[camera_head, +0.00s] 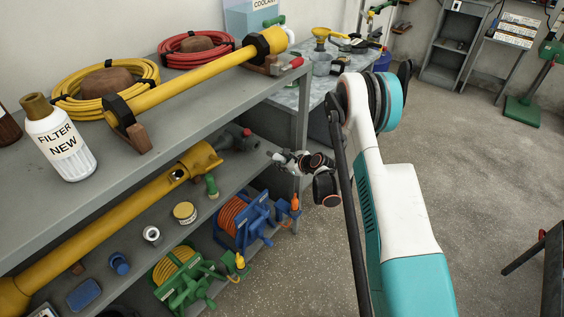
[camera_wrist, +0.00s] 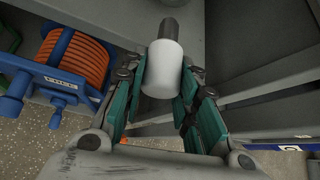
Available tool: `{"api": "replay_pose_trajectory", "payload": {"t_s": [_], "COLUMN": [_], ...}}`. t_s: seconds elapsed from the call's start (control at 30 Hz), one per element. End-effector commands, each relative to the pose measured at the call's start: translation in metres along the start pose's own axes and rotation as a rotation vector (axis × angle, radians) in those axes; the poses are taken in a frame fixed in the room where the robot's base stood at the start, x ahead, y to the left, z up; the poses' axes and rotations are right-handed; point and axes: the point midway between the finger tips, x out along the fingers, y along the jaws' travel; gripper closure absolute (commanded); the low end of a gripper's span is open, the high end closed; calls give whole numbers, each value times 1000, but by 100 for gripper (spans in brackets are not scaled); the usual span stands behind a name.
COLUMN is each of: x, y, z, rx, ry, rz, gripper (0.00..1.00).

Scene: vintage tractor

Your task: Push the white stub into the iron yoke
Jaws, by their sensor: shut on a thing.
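My gripper (camera_wrist: 160,82) is shut on the white stub (camera_wrist: 162,72), a short smooth cylinder held between the two green-padded fingers. A narrower dark grey cylinder (camera_wrist: 176,27) shows just beyond the stub's far end; I cannot tell whether it is joined to it. A dark iron fitting (camera_head: 236,139) lies on that shelf left of my gripper. It may be the iron yoke, but its opening cannot be made out.
A grey shelf post (camera_head: 301,115) stands close to my gripper. A long yellow tube (camera_head: 110,225), a green bottle (camera_head: 211,187) and a yellow tin (camera_head: 185,212) are on the lower shelf. A blue reel (camera_head: 243,221) with orange hose sits below. Open floor lies right.

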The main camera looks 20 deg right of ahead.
Motion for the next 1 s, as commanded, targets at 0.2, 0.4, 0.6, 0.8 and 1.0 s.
{"api": "replay_pose_trajectory", "payload": {"t_s": [0.2,0.4,0.6,0.8,1.0], "x": [2,15,29,38,40], "y": [0,0,0,0,0], "z": [3,11,21,27,28], "rx": [7,6,7,6,7], "ry": [0,0,0,0,0], "rz": [8,9,8,9,8], "gripper": [100,100,100,100,100]}}
